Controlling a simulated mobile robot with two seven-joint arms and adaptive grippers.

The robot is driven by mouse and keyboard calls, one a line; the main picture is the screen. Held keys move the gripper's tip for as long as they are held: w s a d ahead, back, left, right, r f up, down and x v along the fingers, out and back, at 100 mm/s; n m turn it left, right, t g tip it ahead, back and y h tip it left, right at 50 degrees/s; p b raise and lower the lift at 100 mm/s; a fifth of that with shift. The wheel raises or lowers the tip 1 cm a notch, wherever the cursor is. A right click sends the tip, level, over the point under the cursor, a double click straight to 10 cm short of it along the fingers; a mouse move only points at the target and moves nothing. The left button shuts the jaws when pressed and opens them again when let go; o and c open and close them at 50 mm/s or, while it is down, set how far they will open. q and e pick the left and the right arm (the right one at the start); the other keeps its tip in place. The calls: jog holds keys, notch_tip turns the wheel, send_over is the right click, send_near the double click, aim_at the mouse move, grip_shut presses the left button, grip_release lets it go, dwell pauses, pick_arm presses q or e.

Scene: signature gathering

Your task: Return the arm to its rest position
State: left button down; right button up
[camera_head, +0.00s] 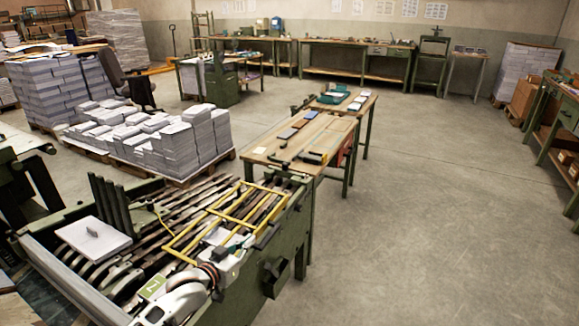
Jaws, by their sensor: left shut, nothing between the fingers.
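My left arm comes in from the bottom edge, and its left gripper (236,241) is over the green gathering machine (290,232), near the yellow frame (222,222). The gripper looks shut and empty; its fingers are small and hard to make out against the machine. I cannot tell whether it touches anything. My right gripper is not in view. A white stack of sheets (85,238) lies on the machine's left part.
A wooden workbench (330,128) with small items stands beyond the machine. Pallets of paper stacks (165,150) are at the left. Benches line the back wall, and a green-framed bench (560,115) stands at the right. The grey floor (430,220) at the right is clear.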

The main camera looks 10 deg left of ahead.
pick_arm(q)
jog(key=s+f+g+y, duration=0.1)
jog(key=s+f, duration=0.4)
jog(key=s, duration=0.6)
jog(key=s+f+g+y, duration=0.1)
jog(key=s+f, duration=0.4)
jog(key=s, duration=0.6)
jog(key=s+f+g, duration=0.1)
jog(key=s+f, duration=0.5)
jog(key=s, duration=0.6)
jog(key=shift+d+g+y, duration=0.25)
jog(key=shift+g+y, duration=0.05)
jog(key=shift+y, duration=0.1)
